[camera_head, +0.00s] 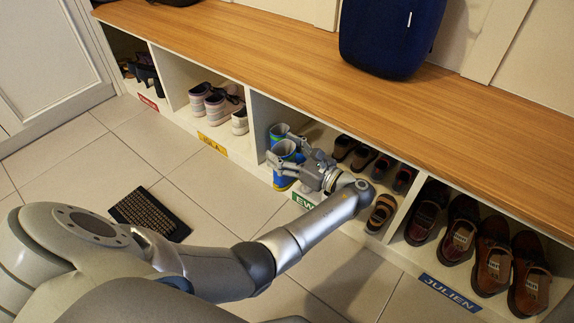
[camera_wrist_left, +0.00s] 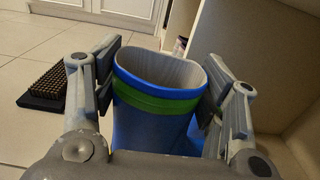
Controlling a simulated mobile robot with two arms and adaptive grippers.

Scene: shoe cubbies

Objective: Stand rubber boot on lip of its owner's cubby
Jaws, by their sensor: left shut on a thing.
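A blue rubber boot (camera_head: 284,152) with a green band near its top is upright at the front lip of the green-labelled cubby. I cannot tell whether its sole touches the lip. My left gripper (camera_head: 304,168) is shut on the boot's shaft. In the left wrist view the fingers (camera_wrist_left: 162,70) press both sides of the boot (camera_wrist_left: 155,128), and its open top faces the camera. A second blue boot (camera_head: 279,131) stands just behind it in the same cubby. The green label (camera_head: 304,201) starts with "EW"; my arm hides the rest. My right gripper is out of view.
The wooden bench top (camera_head: 300,72) overhangs the cubbies. Several brown shoes (camera_head: 362,158) share the green-labelled cubby at right. The blue "JULIEN" label (camera_head: 450,292) marks the cubby at right. A dark boot-brush mat (camera_head: 150,213) lies on the tiled floor. A navy bag (camera_head: 390,35) stands on the bench.

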